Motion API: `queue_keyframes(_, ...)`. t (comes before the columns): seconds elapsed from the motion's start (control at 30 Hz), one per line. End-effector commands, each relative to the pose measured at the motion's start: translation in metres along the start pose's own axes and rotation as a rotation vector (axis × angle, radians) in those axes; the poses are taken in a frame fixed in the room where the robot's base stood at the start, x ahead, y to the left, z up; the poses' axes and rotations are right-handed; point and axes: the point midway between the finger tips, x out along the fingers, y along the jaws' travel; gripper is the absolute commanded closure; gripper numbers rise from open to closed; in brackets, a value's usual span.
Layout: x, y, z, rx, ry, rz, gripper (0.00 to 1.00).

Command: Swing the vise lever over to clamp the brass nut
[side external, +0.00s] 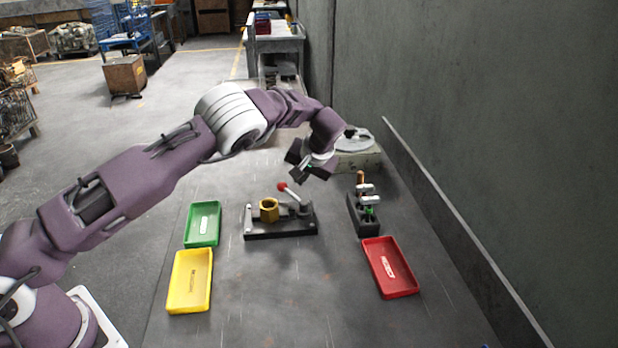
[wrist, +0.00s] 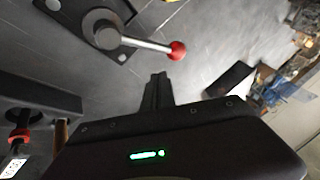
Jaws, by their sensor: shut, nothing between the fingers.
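The vise (side external: 281,229) is a dark base plate on the table with a grey pivot at its right end. The brass nut (side external: 269,209) sits on the left part of the base in the side view. The vise lever (side external: 291,195) is a silver rod with a red ball knob, tilted up and to the left from the pivot. In the wrist view the lever (wrist: 150,44) and its red knob (wrist: 177,51) show close by. My gripper (wrist: 158,80) is shut and empty, its fingertips just short of the knob and apart from it in that view. The nut is out of the wrist view.
A green tray (side external: 203,224) and a yellow tray (side external: 190,281) lie left of the vise, and a red tray (side external: 390,267) lies right. A tool holder (side external: 362,217) with several upright tools stands right of the vise. A wall bounds the right side. The table in front of the vise is clear.

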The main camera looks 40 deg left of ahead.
Motion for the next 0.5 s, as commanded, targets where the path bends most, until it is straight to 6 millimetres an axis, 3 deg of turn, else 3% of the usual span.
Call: queue_keyframes(0.5, 0.004, -0.019, 0.014, -0.248, -0.121, -0.118, 1.0)
